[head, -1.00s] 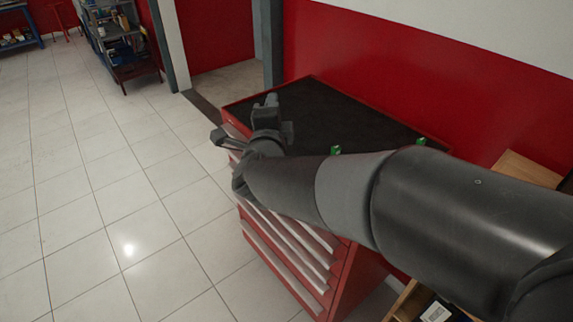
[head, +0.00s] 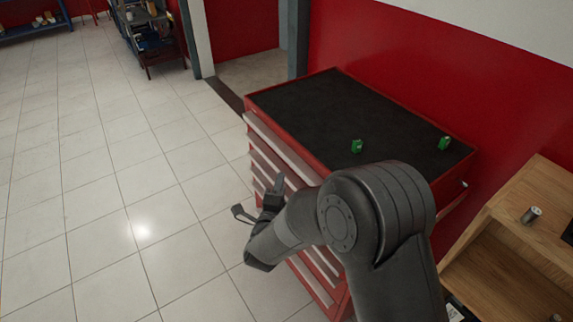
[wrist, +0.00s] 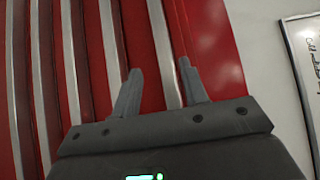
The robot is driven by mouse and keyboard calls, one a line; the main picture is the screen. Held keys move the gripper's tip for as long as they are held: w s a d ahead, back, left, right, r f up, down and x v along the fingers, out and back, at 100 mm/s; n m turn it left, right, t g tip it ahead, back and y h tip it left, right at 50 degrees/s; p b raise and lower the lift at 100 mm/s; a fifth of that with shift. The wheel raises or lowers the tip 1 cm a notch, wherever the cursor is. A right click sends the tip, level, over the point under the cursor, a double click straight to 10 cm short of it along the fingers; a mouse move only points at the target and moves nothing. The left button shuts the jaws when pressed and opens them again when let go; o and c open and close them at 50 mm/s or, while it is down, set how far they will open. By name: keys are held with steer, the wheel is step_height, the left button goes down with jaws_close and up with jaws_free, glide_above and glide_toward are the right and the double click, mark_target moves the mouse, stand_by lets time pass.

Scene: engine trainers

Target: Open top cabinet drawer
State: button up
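The red cabinet (head: 262,104) has a black top and a stack of drawers with pale handle strips. The top drawer's handle (head: 280,146) runs along the upper front edge; the drawer looks closed. My gripper (head: 260,199) is in front of the drawer fronts, lower in the picture than the top handle. In the wrist view, my gripper (wrist: 160,70) is open and empty, with its fingers pointing at the red fronts. A pale handle strip (wrist: 162,45) shows between the fingertips; I cannot tell whether they reach around it. My arm hides the right part of the drawers.
Two small green objects (head: 357,146) (head: 444,142) lie on the cabinet top. A wooden shelf unit (head: 510,240) with a small can (head: 531,215) stands at the right. A red wall (head: 450,80) is behind. The tiled floor (head: 130,180) to the left is clear.

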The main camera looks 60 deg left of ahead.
mark_target(287, 162)
steer(key=x, duration=0.9)
steer(key=shift+w+a, duration=0.15)
steer(key=shift+w, duration=0.05)
steer(key=shift+f, duration=0.1)
jaws_close()
